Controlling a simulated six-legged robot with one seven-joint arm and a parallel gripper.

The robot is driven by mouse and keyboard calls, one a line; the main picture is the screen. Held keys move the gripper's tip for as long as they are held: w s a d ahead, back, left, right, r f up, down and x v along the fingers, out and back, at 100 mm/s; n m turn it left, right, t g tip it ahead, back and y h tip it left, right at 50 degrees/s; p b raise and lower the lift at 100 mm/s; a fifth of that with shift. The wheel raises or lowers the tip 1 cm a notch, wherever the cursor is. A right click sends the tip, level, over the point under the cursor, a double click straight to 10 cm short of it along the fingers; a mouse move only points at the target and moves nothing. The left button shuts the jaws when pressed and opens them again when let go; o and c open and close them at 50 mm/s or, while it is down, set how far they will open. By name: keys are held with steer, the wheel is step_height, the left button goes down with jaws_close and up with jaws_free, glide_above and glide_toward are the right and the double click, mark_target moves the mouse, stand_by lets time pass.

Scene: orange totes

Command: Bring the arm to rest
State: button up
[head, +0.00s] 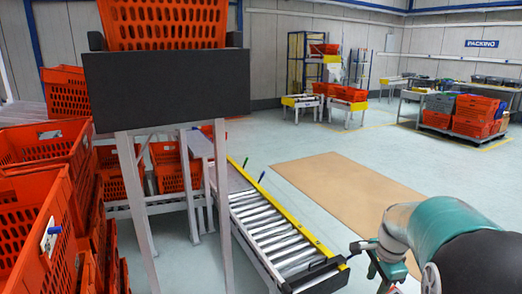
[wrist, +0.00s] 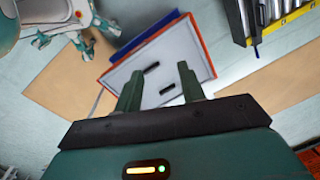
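My arm (head: 435,235) shows at the lower right of the head view as rounded teal, grey and black links. It is bent above the floor, and no gripper fingers can be made out for certain there. In the wrist view my gripper (wrist: 160,78) has its two green fingers spread apart, with nothing held between them. Beyond the fingers lies a pale grey panel or tray (wrist: 190,50) with red and blue edges and two small black marks. I cannot tell how far it is from the fingertips.
An orange tote (head: 163,22) sits on a dark-fronted stand (head: 165,85) close ahead. Stacked orange totes (head: 40,190) crowd the left. A roller conveyor (head: 275,235) with a yellow edge runs along the middle. A tan floor mat (head: 340,190) and open floor lie to the right.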

steer(key=s+a+r+n+t, duration=0.2)
steer(key=s+a+r+n, duration=0.3)
steer(key=s, duration=0.5)
steer(key=s+a+r+n+t, duration=0.2)
steer(key=s+a+r+n, duration=0.4)
steer(key=s+a+n, duration=0.3)
steer(key=shift+s+a+r+n, duration=0.15)
steer(key=shift+s+a+n, duration=0.1)
steer(key=shift+s+n, duration=0.95)
